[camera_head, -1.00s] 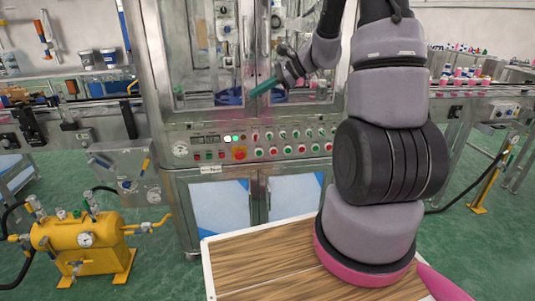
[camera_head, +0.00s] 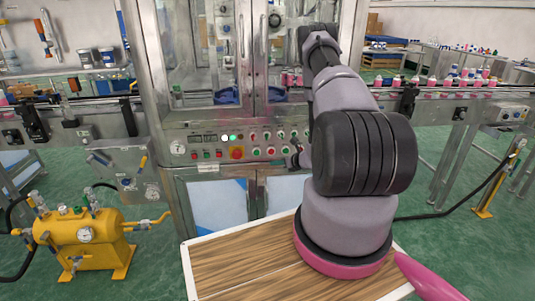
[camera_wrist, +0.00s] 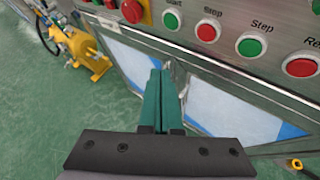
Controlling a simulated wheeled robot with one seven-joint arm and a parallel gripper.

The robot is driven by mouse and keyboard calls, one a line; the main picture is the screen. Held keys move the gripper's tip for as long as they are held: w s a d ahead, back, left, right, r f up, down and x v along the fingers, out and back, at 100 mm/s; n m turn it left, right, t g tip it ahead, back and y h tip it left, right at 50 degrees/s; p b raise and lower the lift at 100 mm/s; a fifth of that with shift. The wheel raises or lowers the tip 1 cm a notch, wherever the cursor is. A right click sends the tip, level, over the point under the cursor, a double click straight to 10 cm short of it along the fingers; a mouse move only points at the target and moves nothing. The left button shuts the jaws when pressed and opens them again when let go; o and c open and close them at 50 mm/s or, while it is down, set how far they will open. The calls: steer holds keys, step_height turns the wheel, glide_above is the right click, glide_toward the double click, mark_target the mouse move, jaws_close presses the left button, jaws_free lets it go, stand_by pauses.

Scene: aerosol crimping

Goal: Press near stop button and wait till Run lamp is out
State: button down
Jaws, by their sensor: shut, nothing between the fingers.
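The control panel (camera_head: 205,150) is on the front of the steel machine. A white lamp (camera_head: 224,138) and a green lamp (camera_head: 233,137) are lit there; their labels are too small to read, so I cannot tell which is Run. In the wrist view, a red button (camera_wrist: 208,31) with a blurred label, apparently Stop, sits between the green Start button (camera_wrist: 171,19) and the green Step button (camera_wrist: 251,46). My gripper (camera_wrist: 160,75) has its green fingers shut and empty. The fingertips appear below the button row, left of the red button.
A large red mushroom button (camera_wrist: 131,10) is left of Start, and a red Reset button (camera_wrist: 300,67) is to the right. Cabinet doors with pale panels (camera_head: 218,203) are below. A yellow tank (camera_head: 85,240) stands at left. Conveyors flank the machine.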

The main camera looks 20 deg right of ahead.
mark_target(274, 153)
steer(key=shift+s+d+f, duration=0.15)
steer(key=shift+d+f, duration=0.1)
steer(key=shift+f, duration=0.4)
steer(key=shift+w+d, duration=0.4)
steer(key=shift+w, duration=1)
steer(key=shift+w+d, duration=0.4)
steer(key=shift+w, duration=1)
steer(key=shift+w+d, duration=0.4)
steer(key=shift+w, duration=1)
steer(key=shift+w+d, duration=0.1)
steer(key=shift+w, duration=0.3)
steer(key=shift+w+d, duration=0.1)
steer(key=shift+w, duration=0.3)
steer(key=shift+s, duration=0.1)
steer(key=shift+s+a+r, duration=0.1)
steer(key=shift+s+a, duration=0.15)
steer(key=shift+s, duration=0.45)
